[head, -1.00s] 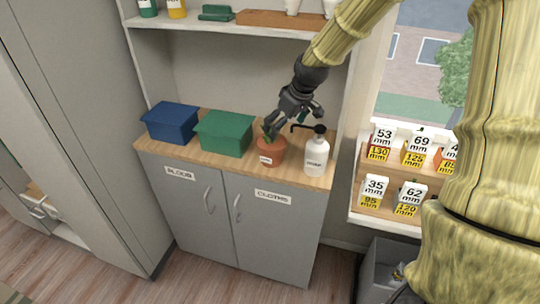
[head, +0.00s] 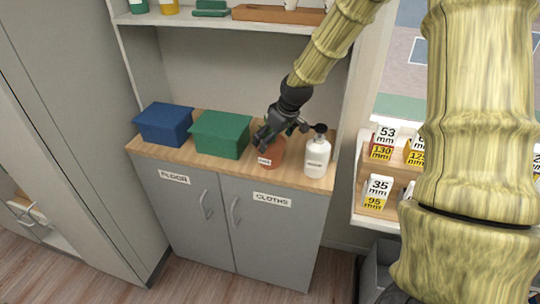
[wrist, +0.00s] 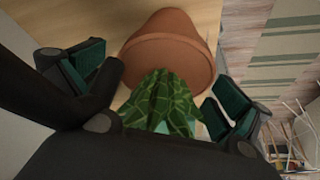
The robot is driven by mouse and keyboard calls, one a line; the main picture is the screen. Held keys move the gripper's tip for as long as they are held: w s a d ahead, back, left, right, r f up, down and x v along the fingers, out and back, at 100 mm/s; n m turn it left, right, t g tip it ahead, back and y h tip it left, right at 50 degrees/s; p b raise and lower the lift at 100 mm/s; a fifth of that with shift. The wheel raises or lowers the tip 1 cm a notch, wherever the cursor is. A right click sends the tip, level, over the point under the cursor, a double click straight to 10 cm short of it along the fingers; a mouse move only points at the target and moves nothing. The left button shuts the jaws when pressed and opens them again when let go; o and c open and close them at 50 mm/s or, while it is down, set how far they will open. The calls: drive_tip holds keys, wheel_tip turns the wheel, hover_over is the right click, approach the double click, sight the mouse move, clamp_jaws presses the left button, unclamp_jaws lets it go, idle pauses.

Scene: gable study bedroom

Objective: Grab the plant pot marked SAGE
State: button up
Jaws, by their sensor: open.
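In the wrist view my open gripper (wrist: 155,90) has one finger pad on each side of the plant and pot, with gaps visible.
A white pump bottle (head: 317,156) stands close to the right of the pot. A green bin (head: 221,134) and a blue bin (head: 164,124) are to the left. A shelf (head: 215,22) runs above the counter (head: 240,168). The counter's front edge is close before the pot.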

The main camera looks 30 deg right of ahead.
sight(269, 147)
drive_tip(key=shift+a+p+x, duration=0.2)
drive_tip(key=shift+p+x, duration=0.5)
drive_tip(key=shift+x, duration=2.05)
drive_tip(key=shift+s, duration=0.1)
drive_tip(key=c, duration=1.4)
drive_tip(key=shift+r, duration=0.15)
